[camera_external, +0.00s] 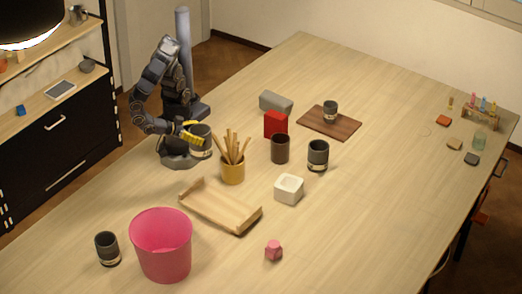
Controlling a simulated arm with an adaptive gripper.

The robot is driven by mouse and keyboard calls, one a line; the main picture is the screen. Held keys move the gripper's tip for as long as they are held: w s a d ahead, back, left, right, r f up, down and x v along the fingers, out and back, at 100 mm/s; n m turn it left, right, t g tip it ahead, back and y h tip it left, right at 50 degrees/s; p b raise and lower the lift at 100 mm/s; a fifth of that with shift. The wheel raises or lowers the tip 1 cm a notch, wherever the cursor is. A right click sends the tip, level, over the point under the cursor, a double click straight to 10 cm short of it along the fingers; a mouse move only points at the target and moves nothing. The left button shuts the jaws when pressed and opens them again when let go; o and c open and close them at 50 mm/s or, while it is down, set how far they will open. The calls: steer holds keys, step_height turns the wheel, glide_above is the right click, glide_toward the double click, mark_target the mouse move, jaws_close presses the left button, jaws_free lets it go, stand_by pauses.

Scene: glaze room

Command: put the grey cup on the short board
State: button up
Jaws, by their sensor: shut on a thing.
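My gripper (194,140), with yellow on its fingers, is shut on a dark grey cup (203,133) with a pale lower band, close to my base. The cup is upright; I cannot tell whether it touches the table. Similar grey cups stand right of centre (318,152), at the front left (107,246) and on a flat brown board (345,127) at the back. A light wooden piece with raised ends (215,204) lies in front of my gripper. I cannot tell for sure which of these two is the short board.
A yellow pot of wooden sticks (232,171) stands just right of the held cup. A brown cup (280,150), red block (275,124), grey block (276,101) and white block (289,190) stand mid-table. A pink bin (162,255) is in front.

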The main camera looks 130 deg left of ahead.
steer(key=shift+s+a+r, duration=0.15)
steer(key=shift+s+a, duration=0.1)
steer(key=shift+s, duration=0.1)
steer(key=w+d+f, duration=0.2)
steer(key=w+f, duration=0.2)
steer(key=w+d+f, duration=0.2)
steer(key=w+f, duration=0.2)
steer(key=w+d+f, duration=0.1)
steer(key=w+f, duration=0.3)
steer(key=f, duration=0.1)
steer(key=shift+w+d, duration=0.1)
steer(key=shift+d, duration=0.3)
steer(key=o, duration=1)
steer(key=shift+d+r, duration=0.1)
steer(key=v, duration=1.2)
